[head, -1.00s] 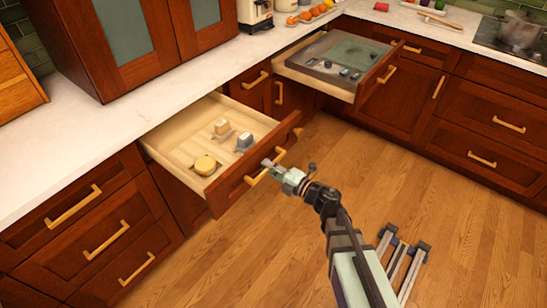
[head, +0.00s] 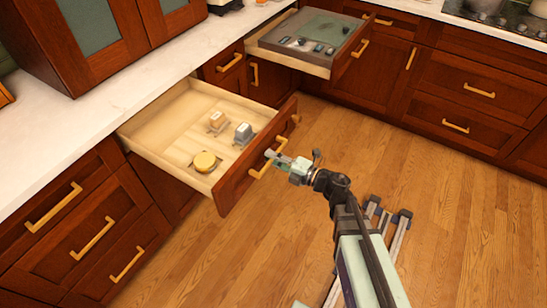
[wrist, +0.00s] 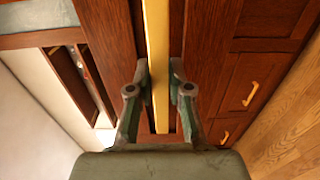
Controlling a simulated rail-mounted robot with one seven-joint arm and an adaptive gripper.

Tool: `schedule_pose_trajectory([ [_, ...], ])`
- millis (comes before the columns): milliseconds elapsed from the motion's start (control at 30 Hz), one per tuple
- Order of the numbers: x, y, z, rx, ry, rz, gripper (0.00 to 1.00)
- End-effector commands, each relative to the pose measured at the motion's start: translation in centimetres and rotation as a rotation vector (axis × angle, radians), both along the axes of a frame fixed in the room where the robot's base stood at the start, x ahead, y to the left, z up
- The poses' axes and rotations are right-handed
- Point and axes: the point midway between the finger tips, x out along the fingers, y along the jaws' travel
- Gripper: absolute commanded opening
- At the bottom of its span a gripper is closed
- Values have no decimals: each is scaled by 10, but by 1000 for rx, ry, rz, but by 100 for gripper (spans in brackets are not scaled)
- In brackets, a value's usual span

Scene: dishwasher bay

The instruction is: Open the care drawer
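A pulled-out drawer (head: 155,128) with a pale wood inside and a red-brown front stands left of centre in the head view.
A second open drawer (head: 327,72), with a grey tray and small items, stands behind to the right. Closed cabinets (head: 470,95) line the back. The wood floor (head: 470,230) is otherwise clear.

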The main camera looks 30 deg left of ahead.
Motion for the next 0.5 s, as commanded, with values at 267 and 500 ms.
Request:
schedule_pose_trajectory([
  [267, 0, 0, 0, 0, 0, -1, 42],
  [500, 0, -10, 0, -1, 0, -4, 42],
])
